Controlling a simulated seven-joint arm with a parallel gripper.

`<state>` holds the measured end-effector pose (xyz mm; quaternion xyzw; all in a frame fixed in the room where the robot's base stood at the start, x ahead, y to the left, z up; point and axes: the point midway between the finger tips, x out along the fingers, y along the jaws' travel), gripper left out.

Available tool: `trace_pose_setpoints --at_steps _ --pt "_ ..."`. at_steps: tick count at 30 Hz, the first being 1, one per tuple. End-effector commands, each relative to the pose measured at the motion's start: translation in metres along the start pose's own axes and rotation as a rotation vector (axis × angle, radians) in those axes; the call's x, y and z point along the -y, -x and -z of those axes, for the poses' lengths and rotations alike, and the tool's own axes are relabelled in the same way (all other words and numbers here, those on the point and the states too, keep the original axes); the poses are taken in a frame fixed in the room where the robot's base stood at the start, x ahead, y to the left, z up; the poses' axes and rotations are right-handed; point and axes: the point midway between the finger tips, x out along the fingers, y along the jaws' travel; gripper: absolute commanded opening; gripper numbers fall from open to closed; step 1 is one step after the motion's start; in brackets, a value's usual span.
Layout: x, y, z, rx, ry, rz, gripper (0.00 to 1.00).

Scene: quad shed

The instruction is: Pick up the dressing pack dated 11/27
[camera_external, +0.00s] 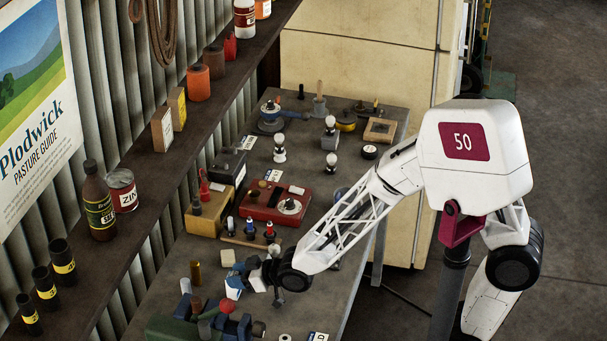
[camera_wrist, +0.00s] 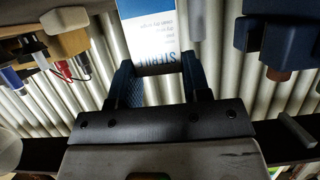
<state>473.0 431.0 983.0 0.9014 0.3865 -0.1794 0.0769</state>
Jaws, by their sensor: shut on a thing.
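My gripper (camera_wrist: 157,68) is shut on a white and blue pack (camera_wrist: 160,34), which stands out between the two fingers in the wrist view. I cannot tell whether the pack touches the bench.
A green and blue vise-like item (camera_external: 190,326) is close below my gripper. A red box (camera_external: 274,202) and a tan block (camera_external: 209,213) stand farther up the grey bench (camera_external: 313,237). A shelf (camera_external: 130,205) with bottles and tins runs along the corrugated wall at left.

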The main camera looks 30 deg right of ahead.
Motion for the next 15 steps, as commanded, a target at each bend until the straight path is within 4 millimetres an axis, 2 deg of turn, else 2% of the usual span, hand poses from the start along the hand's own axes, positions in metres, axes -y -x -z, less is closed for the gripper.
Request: trace_pose_setpoints --at_steps 8,15 --pt "0.000 0.003 0.008 -0.002 0.000 0.000 0.21" --pt "0.000 0.012 0.031 -0.004 0.001 0.000 0.21"
